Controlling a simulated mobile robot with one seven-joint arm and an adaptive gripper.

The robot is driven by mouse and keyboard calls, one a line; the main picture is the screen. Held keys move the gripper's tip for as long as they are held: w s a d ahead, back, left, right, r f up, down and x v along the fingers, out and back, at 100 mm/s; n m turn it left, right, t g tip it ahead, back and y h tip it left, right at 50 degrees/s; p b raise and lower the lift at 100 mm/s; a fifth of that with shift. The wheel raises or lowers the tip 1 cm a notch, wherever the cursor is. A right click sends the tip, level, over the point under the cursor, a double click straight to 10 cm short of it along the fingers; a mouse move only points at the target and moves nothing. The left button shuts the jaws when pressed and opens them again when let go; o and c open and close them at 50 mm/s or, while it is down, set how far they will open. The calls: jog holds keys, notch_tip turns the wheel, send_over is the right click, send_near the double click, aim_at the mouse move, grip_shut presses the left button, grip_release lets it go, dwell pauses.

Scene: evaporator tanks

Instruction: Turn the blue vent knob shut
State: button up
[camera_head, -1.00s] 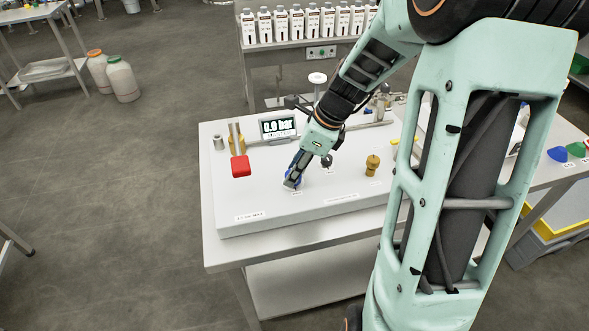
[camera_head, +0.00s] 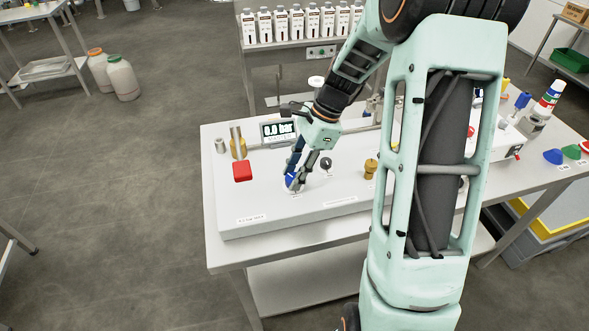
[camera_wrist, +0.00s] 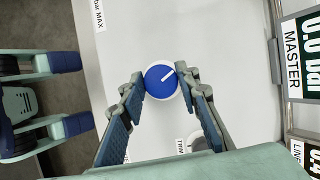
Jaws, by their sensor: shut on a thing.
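The blue vent knob (camera_head: 290,179) is on the white panel, near its front middle. In the wrist view the round knob (camera_wrist: 158,85) shows a white pointer line slanting up and right and a pale ring around it. My gripper (camera_head: 295,182) points down at the knob. In the wrist view my gripper (camera_wrist: 160,85) has one fingertip on each side of the knob, closed against it. The label beside the knob is partly hidden by a finger in the wrist view.
A red square knob (camera_head: 243,171) is left of the gripper. A dark knob (camera_head: 326,164) stands close on the right, and a brass knob (camera_head: 370,169) farther right. A display reading 0.0 bar (camera_head: 279,130) is behind. The panel's front strip is clear.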

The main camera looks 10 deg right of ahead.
jog(key=n+g+p, duration=0.1)
jog(key=n, duration=0.2)
jog(key=shift+w+r+n, duration=0.1)
jog(key=shift+n, duration=0.3)
jog(key=n+g+h+p, duration=0.1)
jog(key=n, duration=0.2)
jog(key=shift+n, duration=0.3)
jog(key=n+g+h, duration=0.1)
jog(key=n, duration=0.2)
jog(key=shift+w+a+n, duration=0.1)
jog(key=shift+n, duration=0.2)
jog(key=n+h, duration=0.1)
jog(key=n, duration=0.2)
jog(key=shift+n+g+h, duration=0.3)
jog(key=shift+g, duration=0.1)
jog(key=n+h, duration=0.1)
jog(key=n, duration=0.2)
jog(key=shift+a+n, duration=0.1)
jog(key=shift+n, duration=0.2)
jog(key=n+h, duration=0.1)
jog(key=n, duration=0.2)
jog(key=shift+n+h, duration=0.4)
jog(key=n+t+h, duration=0.1)
jog(key=n, duration=0.3)
jog(key=shift+a, duration=0.1)
jog(key=shift+n+t+h, duration=0.5)
jog(key=shift+n+t, duration=0.1)
jog(key=shift+n, duration=1.2)
